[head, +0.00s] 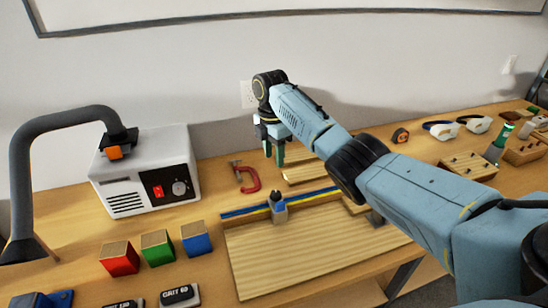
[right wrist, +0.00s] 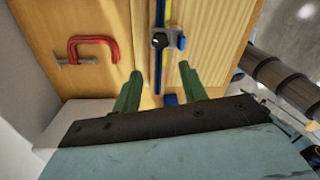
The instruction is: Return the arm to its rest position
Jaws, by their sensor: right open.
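My right arm (head: 410,190) reaches in from the right across the bench. My right gripper (head: 274,152) points down near the wall, above the back of the bench and to the right of the red clamp. Its two green fingers stand apart in the right wrist view (right wrist: 163,92), with nothing held between them. Beyond the fingers in that view lies a wooden board with a blue and yellow strip. My left gripper is not in view.
A red C-clamp (head: 246,178) lies beside a white power unit (head: 146,171). A wooden board (head: 310,248) carries a blue and yellow rail (head: 240,213) with a small grey-blue block (head: 278,207). Red (head: 119,259), green (head: 157,248) and blue (head: 196,239) cubes stand left. Safety glasses (head: 441,130) lie at right.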

